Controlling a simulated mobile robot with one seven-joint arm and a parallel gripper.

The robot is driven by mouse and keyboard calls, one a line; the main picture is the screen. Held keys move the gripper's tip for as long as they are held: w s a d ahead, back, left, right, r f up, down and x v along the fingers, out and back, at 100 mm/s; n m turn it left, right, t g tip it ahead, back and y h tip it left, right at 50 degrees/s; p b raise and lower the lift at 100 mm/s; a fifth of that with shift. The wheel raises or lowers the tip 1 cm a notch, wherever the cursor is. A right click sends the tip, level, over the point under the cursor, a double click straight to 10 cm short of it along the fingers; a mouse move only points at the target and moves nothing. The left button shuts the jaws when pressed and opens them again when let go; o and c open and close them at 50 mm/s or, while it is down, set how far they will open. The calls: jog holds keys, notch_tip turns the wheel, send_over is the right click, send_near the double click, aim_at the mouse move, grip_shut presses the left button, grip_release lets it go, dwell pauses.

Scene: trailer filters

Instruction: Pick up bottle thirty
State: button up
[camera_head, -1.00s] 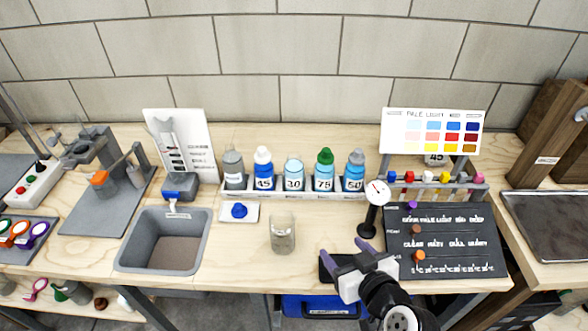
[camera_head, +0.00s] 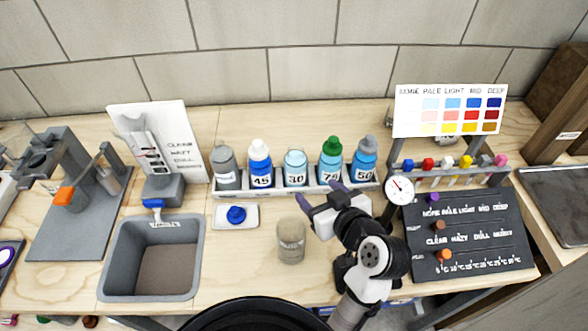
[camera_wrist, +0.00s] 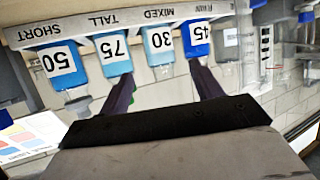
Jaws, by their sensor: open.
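Bottle thirty (camera_head: 295,169) is pale blue with a white "30" label and shows no coloured cap. It stands upright in the middle of the white rack (camera_head: 345,189), between bottles 45 and 75. My gripper (camera_head: 319,194) is open and empty, with its purple fingers pointing toward the rack, apart from the bottle. In the upside-down wrist view, bottle thirty (camera_wrist: 158,45) shows between and beyond the fingers (camera_wrist: 161,71). Its label faces the camera.
Bottle 45 (camera_head: 260,165) and bottle 75 (camera_head: 331,162) stand close on either side. A glass jar (camera_head: 291,240) stands in front of the rack. A dial gauge (camera_head: 399,189) is right of my gripper. A blue cap (camera_head: 236,214) lies on a white dish.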

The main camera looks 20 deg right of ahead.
aim_at(301, 173)
jog(key=p+x, duration=0.1)
jog(key=x, duration=0.5)
jog(key=shift+p, duration=0.3)
jog(key=shift+p+x, duration=1.2)
jog(key=shift+x, duration=1.7)
jog(key=shift+d+r, duration=0.1)
jog(key=shift+d, duration=0.1)
jog(key=c, duration=1.1)
jog(key=shift+o, duration=0.2)
